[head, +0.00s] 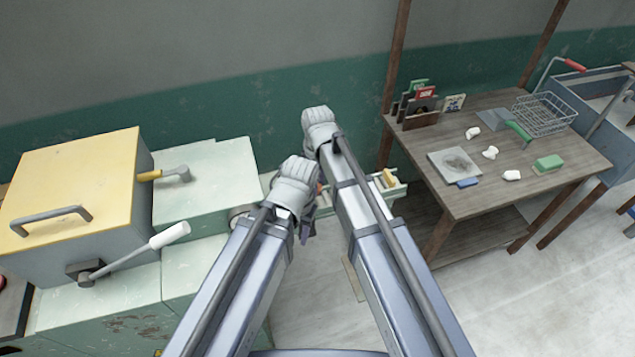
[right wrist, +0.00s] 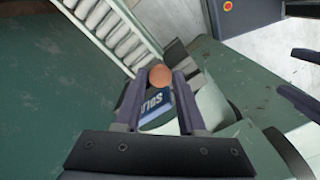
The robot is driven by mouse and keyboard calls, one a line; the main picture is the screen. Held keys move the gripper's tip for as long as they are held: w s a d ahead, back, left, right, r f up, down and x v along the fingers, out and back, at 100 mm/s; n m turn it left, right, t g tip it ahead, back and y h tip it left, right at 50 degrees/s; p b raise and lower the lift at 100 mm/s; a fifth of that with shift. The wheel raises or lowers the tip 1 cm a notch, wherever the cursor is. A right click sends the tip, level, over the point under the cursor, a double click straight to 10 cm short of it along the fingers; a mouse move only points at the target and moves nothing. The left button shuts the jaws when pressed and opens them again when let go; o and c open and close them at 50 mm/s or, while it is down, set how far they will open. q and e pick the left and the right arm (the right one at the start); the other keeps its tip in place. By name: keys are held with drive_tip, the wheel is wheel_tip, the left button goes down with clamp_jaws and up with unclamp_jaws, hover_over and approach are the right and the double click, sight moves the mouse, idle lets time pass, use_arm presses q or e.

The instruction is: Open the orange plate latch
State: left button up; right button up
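A round orange knob (right wrist: 160,76) sits between the fingertips of my right gripper (right wrist: 161,84) in the right wrist view. It looks like the orange plate latch's knob. The fingers stand apart on either side of it; whether they touch it I cannot tell. A blue label with white letters (right wrist: 155,107) shows just below the knob.
A pale green machine (head: 215,185) with a yellow lid (head: 75,180) and a white-gripped lever (head: 168,236) stands left. White rollers (right wrist: 115,32) run beside the knob. A wooden table (head: 485,195) with tools, white lumps and a wire basket (head: 543,115) stands right.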

clamp_jaws()
idle(1.0)
